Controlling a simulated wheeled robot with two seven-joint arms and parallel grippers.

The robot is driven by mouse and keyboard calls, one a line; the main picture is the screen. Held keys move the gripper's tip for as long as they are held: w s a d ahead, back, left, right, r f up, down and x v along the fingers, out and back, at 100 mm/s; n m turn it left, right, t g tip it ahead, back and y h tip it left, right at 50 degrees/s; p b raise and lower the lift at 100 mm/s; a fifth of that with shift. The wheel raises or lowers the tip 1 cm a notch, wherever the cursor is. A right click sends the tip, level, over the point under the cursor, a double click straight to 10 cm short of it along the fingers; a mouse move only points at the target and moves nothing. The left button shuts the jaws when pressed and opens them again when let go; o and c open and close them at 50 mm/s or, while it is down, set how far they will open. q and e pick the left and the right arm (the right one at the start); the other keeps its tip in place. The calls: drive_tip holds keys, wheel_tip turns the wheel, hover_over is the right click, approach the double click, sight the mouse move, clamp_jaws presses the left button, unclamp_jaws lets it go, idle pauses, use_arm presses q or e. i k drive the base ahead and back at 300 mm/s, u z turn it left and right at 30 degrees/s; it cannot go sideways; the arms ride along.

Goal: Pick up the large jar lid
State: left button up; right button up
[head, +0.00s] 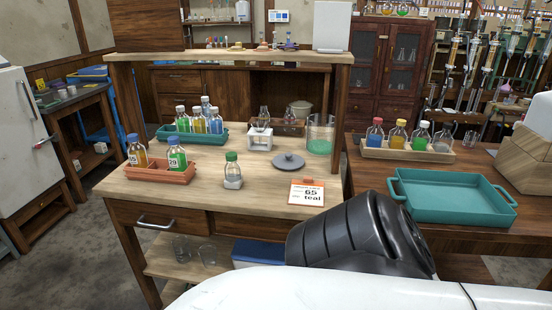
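The large jar lid looks to be the grey round lid with a small knob (288,161), lying flat on the light wooden table (262,196) near its middle right. A wide open glass jar (320,136) with green content at its bottom stands just behind and to the right of the lid. Neither of my grippers shows in the head view. A black arm link of mine is in the lower right, in front of the table, apart from the lid.
A sign reading "65 teal" (307,194) is right of the lid's front. A green-capped bottle (232,172) stands to its left, a white stand (259,138) behind. A large teal tray (450,203) is on the right table.

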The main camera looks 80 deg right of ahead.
sight(288, 161)
drive_tip(key=z, duration=1.9)
